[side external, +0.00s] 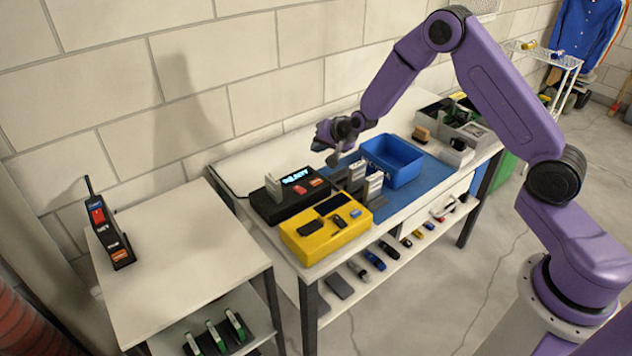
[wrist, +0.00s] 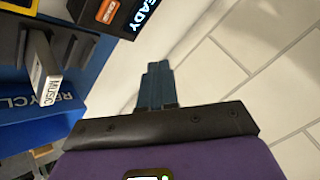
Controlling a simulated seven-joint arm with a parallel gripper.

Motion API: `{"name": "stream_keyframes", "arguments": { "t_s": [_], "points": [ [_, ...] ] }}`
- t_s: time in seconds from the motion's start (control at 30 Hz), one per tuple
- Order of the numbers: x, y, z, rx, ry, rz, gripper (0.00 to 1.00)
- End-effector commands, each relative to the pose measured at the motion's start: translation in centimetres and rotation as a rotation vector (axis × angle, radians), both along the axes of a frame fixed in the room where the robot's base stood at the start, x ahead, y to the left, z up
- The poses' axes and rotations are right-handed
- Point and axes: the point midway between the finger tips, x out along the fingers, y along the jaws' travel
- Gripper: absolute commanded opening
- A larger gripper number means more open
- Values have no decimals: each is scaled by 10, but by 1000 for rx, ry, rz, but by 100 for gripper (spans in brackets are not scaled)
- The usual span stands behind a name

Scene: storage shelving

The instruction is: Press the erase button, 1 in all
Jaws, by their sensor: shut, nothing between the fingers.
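A black device (side external: 283,208) with a lit "READY" display (side external: 295,176) stands on the workbench near the wall. On its top are a red button (side external: 300,189) and an orange button (side external: 316,183); a light upright cartridge stands at its left end. In the wrist view part of the device shows at the top, with an orange button (wrist: 108,11) beside the display; its lettering is too small to read surely. My gripper (side external: 332,160) is above and right of the device, apart from it. Its fingers (wrist: 157,68) are closed together and empty.
A yellow device (side external: 326,238) stands in front of the black one. Several upright cartridges (side external: 373,187) and a blue bin (side external: 392,160) are to the right on a blue mat. A grey tray (side external: 455,125) stands farther right. Another black device (side external: 116,243) stands on the left table.

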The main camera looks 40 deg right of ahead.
Motion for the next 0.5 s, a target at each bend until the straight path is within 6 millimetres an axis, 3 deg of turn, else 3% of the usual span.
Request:
{"name": "stream_keyframes", "arguments": {
  "t_s": [0.5],
  "points": [
    [-1,0,-57,-1,3,1,0]
  ]
}}
